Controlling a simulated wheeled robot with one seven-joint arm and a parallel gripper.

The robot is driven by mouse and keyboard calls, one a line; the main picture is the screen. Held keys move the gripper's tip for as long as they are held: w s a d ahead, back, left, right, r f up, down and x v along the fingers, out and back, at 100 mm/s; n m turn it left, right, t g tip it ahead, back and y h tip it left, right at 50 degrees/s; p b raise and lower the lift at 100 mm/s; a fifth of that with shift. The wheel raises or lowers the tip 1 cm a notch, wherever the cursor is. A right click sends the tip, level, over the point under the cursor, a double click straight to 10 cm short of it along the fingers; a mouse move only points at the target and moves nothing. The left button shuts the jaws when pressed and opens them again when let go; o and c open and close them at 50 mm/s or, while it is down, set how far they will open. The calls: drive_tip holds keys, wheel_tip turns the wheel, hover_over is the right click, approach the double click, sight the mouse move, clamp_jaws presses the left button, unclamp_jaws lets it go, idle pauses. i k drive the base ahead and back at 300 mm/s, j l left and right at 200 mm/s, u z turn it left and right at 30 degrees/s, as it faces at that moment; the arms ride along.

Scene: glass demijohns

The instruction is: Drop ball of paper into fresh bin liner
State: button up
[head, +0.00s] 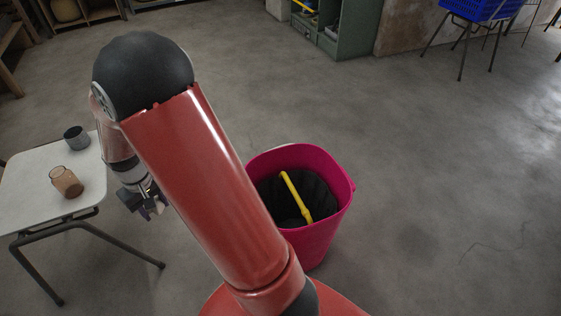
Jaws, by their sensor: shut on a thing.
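A pink bin (322,240) stands on the floor right of my arm, lined with a black bin liner (270,192). A yellow stick-like thing (295,194) lies slanted in the bin's mouth. My gripper (151,210) points down beside the table's right edge, left of the bin and apart from it. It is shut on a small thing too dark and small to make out. I cannot pick out a ball of paper anywhere. My red arm hides part of the bin's left side.
The floor (440,160) on the right is clear.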

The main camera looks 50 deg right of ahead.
sight(292, 226)
drive_tip(key=k+l, duration=0.2)
drive_tip(key=l, duration=0.2)
drive_tip(key=k+l, duration=0.15)
drive_tip(key=l, duration=0.2)
drive_tip(key=k+l+z, duration=0.1)
drive_tip(key=l, duration=0.3)
drive_tip(key=k+l+z, duration=0.15)
drive_tip(key=z, duration=0.2)
drive_tip(key=k+l+z, duration=0.1)
drive_tip(key=z, duration=0.25)
